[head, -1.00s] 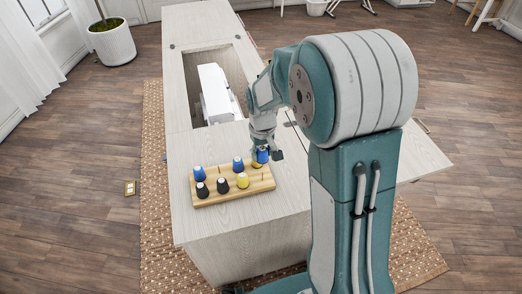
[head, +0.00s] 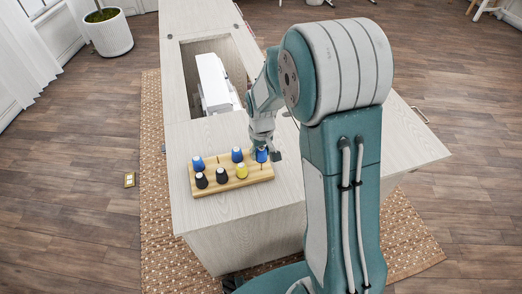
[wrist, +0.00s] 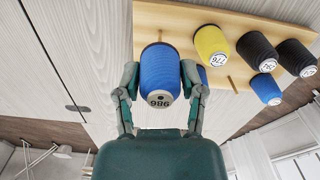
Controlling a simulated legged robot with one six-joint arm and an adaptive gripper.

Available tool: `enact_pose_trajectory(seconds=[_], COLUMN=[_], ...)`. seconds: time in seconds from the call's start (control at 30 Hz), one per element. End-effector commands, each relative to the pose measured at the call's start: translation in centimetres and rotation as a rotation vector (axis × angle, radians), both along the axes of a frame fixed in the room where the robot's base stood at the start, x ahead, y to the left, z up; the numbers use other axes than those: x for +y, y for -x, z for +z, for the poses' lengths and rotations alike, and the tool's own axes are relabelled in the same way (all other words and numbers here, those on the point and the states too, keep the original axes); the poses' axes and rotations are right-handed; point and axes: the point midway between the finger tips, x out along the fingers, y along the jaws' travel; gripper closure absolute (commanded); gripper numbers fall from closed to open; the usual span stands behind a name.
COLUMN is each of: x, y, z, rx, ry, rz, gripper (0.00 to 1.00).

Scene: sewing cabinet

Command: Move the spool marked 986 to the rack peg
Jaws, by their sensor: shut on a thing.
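The blue spool marked 986 (wrist: 160,80) is held between the two fingers of my gripper (wrist: 160,84), its number facing the wrist camera. In the head view the blue spool (head: 261,155) is at the right end of the wooden rack (head: 229,185), with my gripper (head: 263,152) around it. A thin peg (head: 261,167) shows just below the spool in that view. I cannot tell whether the spool's base touches the rack. Another bare peg (wrist: 232,83) shows in the wrist view.
The rack also holds a yellow spool (head: 241,171), two black spools (head: 222,175), and blue spools (head: 198,163) and (head: 237,154), the latter close to the held one. A white sewing machine (head: 214,85) sits in the cabinet recess behind. The cabinet top (head: 285,187) is clear right of the rack.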

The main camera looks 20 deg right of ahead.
Motion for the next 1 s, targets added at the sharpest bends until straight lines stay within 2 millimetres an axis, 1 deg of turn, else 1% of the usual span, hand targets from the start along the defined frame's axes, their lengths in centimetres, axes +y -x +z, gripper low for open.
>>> enact_pose_trajectory(seconds=[0.5, 1.0], x=[0.0, 0.0], y=[0.0, 0.0], z=[-1.3, -1.6], rx=[0.000, 0.000], ry=[0.000, 0.000], rz=[0.000, 0.000], gripper=[0.75, 0.75])
